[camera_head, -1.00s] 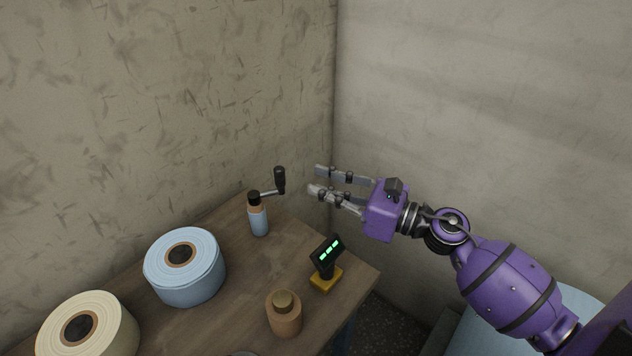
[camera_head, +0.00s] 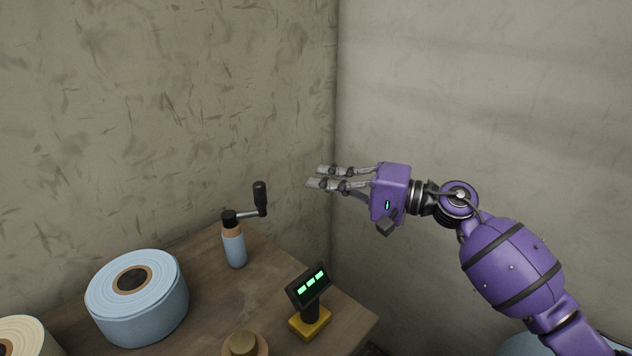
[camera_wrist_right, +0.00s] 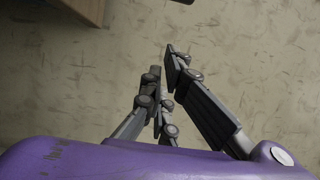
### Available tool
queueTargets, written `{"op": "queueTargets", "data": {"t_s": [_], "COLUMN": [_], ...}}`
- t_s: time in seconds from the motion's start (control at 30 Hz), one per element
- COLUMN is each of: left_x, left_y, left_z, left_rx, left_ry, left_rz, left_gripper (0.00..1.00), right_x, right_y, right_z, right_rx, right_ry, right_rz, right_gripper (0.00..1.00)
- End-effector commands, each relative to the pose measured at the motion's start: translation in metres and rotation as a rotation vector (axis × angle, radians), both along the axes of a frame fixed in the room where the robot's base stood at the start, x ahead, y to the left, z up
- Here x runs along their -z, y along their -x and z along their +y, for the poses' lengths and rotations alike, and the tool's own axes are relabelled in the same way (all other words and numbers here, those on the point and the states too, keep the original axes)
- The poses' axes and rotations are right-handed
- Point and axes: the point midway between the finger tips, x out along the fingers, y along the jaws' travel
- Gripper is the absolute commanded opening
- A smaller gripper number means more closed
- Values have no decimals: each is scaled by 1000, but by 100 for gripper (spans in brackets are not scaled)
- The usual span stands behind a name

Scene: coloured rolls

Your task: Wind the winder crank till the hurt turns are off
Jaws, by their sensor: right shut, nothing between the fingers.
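The winder (camera_head: 234,245) stands upright at the back of the wooden table, with light blue material wound round its post. Its crank arm (camera_head: 247,215) points right and carries an upright black handle (camera_head: 260,198). I cannot make out any hurt turns from here. My right gripper (camera_head: 314,177) is shut and empty, in the air to the right of the crank handle and apart from it. Its fingers also show in the right wrist view (camera_wrist_right: 162,62) against the wall. My left gripper is in neither view.
A big light blue roll (camera_head: 150,310) sits on the table (camera_head: 205,285), with a cream roll (camera_head: 28,335) at the lower left. A yellow-based display (camera_head: 308,290) with green bars stands near the right edge, beside a brown knobbed piece (camera_head: 243,345). Walls close in behind.

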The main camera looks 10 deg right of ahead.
Motion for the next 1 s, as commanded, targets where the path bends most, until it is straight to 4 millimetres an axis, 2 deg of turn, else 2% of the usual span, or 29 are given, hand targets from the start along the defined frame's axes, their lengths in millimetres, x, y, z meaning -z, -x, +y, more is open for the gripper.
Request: {"op": "queueTargets", "data": {"t_s": [0.4, 0.5, 0.63, 1.0], "left_x": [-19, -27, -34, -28], "left_y": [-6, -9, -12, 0], "left_z": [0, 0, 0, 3], "left_rx": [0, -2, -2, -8], "left_ry": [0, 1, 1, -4], "left_rz": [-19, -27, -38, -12], "left_gripper": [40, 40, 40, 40], "right_x": [-4, -3, -3, 0], "right_y": [-45, -27, -13, -5], "right_z": [75, 76, 79, 81], "right_rx": [-2, -1, 0, 0], "right_ry": [-3, 0, -1, -2], "right_rz": [-1, 1, 0, 3], "right_gripper": [0, 0, 0, 0]}}
